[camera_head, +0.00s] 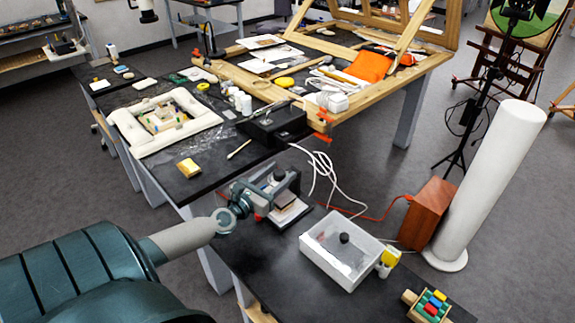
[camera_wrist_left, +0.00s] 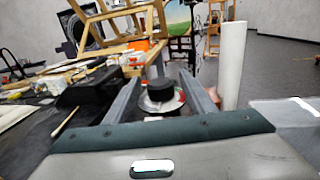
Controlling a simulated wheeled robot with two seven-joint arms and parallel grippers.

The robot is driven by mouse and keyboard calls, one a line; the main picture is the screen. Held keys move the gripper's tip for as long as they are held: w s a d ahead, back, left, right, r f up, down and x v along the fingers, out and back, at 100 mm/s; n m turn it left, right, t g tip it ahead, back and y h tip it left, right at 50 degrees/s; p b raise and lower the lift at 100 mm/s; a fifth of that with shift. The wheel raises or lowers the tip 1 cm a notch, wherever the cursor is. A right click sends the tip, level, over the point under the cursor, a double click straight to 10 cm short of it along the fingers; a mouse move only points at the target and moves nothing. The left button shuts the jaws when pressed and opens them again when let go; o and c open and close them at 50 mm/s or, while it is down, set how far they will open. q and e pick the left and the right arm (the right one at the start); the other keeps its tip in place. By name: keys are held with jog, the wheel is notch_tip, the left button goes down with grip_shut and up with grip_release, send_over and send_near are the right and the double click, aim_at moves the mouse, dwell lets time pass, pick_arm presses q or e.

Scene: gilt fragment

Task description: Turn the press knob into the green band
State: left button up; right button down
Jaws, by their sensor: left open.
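The press knob is a short black cylinder (camera_wrist_left: 161,91) in the left wrist view. It stands upright on a pale round dial (camera_wrist_left: 160,106) with some red at its right edge. I cannot make out the green band. My left gripper (camera_head: 286,181) is open, with its fingers on either side of the knob; I cannot tell whether they touch it. In the head view the gripper is above the press (camera_head: 288,211), which it partly hides. My right gripper is in neither view.
A white box (camera_head: 318,255) stands right of the press, and a black box (camera_head: 272,126) stands behind it. White cables (camera_head: 325,168) run nearby. A white foam frame (camera_head: 133,143) and a gold piece (camera_head: 188,167) lie left. A tall white cylinder (camera_head: 490,180) stands right.

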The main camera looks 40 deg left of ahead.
aim_at(284, 171)
pick_arm(q)
jog(key=shift+w+a+p, duration=0.15)
jog(key=shift+w+p, duration=0.15)
jog(key=shift+w, duration=1.9)
jog(key=shift+c, duration=0.4)
jog(key=c, duration=1)
